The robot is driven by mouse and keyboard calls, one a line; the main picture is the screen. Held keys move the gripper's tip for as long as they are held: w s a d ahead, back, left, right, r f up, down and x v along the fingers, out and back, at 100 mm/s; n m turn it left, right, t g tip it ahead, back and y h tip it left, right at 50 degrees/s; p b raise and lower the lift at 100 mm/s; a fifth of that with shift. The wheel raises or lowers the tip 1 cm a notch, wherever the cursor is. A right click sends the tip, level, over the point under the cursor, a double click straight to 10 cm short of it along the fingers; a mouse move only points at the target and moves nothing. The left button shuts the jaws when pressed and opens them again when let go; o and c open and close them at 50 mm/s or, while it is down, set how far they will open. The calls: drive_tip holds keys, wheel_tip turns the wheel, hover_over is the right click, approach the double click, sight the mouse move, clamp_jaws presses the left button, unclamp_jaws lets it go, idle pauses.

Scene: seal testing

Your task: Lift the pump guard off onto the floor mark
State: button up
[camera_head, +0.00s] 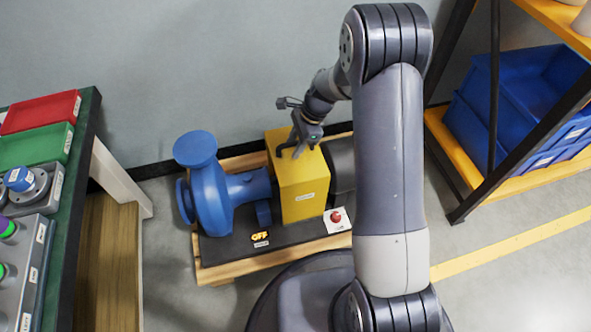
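The pump guard (301,186) is a yellow box standing over the middle of the pump set, between the blue pump (211,195) on its left and a dark grey motor (341,163) on its right. My gripper (291,153) points down at the top of the guard, with dark finger-like parts at or just above its upper face. A handle there cannot be told apart from the fingers, so I cannot tell whether they hold anything. A yellow stripe (515,242) runs along the floor at the right; no other floor mark shows clearly.
A green-topped bench (88,112) is at left. A rack with blue bins (520,100) is at right. My arm hides some floor.

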drive_tip(key=shift+r, duration=0.1)
drive_tip(key=shift+c, duration=0.5)
clamp_jaws()
idle(0.8)
